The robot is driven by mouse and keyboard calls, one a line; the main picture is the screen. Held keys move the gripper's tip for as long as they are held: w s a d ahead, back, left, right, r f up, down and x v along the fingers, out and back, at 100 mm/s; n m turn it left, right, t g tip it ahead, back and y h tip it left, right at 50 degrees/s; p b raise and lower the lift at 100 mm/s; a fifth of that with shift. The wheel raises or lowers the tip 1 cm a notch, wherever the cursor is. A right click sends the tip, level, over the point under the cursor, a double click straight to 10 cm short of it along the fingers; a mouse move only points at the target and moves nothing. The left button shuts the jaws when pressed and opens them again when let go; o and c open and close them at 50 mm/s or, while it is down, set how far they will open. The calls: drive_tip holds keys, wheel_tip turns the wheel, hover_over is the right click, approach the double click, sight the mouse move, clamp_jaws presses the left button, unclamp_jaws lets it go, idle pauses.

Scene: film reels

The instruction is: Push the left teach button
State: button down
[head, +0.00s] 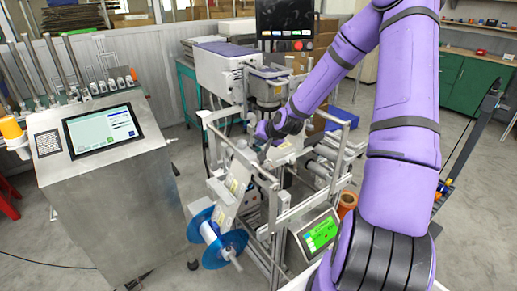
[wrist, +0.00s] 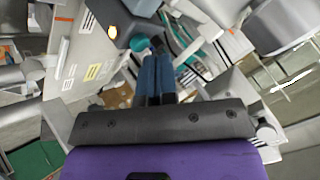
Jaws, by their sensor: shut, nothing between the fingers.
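No button marked as the left teach button can be made out with certainty. The fingertips look apart from the orange spot. In the head view my gripper (head: 263,132) is small, at the middle of the labelling machine's metal frame (head: 273,200), and its fingertips are hard to see there.
A steel cabinet with a touchscreen (head: 103,130) stands at the left. A blue film reel (head: 217,238) hangs low on the frame, and a green-lit screen (head: 320,232) sits to its right. A printer unit (head: 222,68) is behind my gripper. Frame bars surround my gripper closely.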

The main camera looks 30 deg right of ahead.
drive_tip(key=shift+f, duration=0.4)
idle(0.4)
idle(0.4)
drive_tip(key=shift+r, duration=0.85)
drive_tip(key=shift+r, duration=0.1)
drive_tip(key=shift+r, duration=2.4)
